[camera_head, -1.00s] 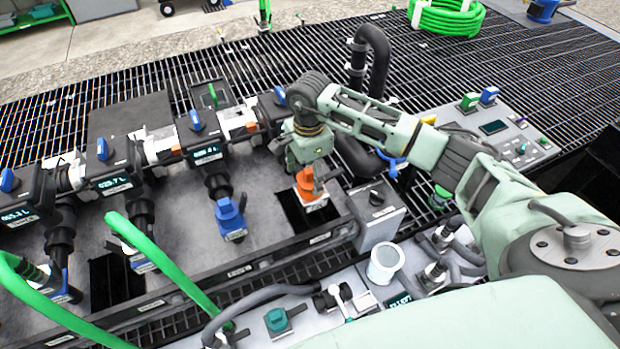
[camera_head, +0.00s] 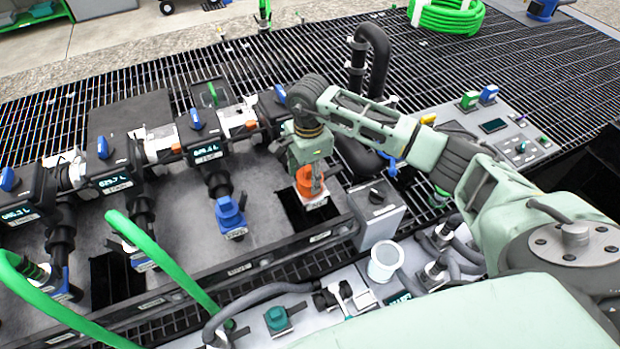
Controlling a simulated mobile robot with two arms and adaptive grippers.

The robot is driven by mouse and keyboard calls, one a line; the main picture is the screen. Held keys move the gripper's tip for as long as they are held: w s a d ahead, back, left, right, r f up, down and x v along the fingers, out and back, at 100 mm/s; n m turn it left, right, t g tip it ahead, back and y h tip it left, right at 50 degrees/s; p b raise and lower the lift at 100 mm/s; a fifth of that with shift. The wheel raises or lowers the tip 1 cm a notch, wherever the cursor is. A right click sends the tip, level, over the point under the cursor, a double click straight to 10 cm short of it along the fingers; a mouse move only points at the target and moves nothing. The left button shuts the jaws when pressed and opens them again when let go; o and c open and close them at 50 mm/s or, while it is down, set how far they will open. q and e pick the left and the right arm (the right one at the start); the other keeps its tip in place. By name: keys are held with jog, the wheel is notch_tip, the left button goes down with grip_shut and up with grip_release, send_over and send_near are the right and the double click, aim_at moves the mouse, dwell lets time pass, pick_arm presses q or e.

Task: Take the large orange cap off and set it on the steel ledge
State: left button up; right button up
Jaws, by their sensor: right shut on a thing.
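The large orange cap (camera_head: 306,181) is on a fitting at the right end of the manifold, above a white label and beside a dark square opening. My right gripper (camera_head: 312,184) points down from above and is shut on the cap. The cap looks upright; whether it is still seated on its fitting I cannot tell. My left gripper is not in view. The steel ledge cannot be told for certain; a grey steel surface (camera_head: 270,250) runs along the front of the manifold.
A blue-capped outlet (camera_head: 230,214) stands left of the orange cap. A grey box with a black knob (camera_head: 376,202) is close on the right. A white cup (camera_head: 385,260) and hoses stand in front. Green hose loops (camera_head: 160,262) rise at the lower left.

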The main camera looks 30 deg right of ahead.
aim_at(309, 167)
jog(key=shift+r, duration=0.1)
jog(key=shift+w+r, duration=0.1)
jog(key=shift+r, duration=0.55)
notch_tip(309, 167, up, 3)
jog(key=shift+f+b, duration=0.2)
jog(key=shift+b, duration=0.3)
jog(key=s+d+r+b, duration=0.2)
jog(key=s+d+r, duration=0.4)
jog(key=d, duration=0.3)
jog(key=shift+s+d+r, duration=0.35)
jog(key=shift+d+r, duration=0.05)
jog(key=shift+r, duration=0.1)
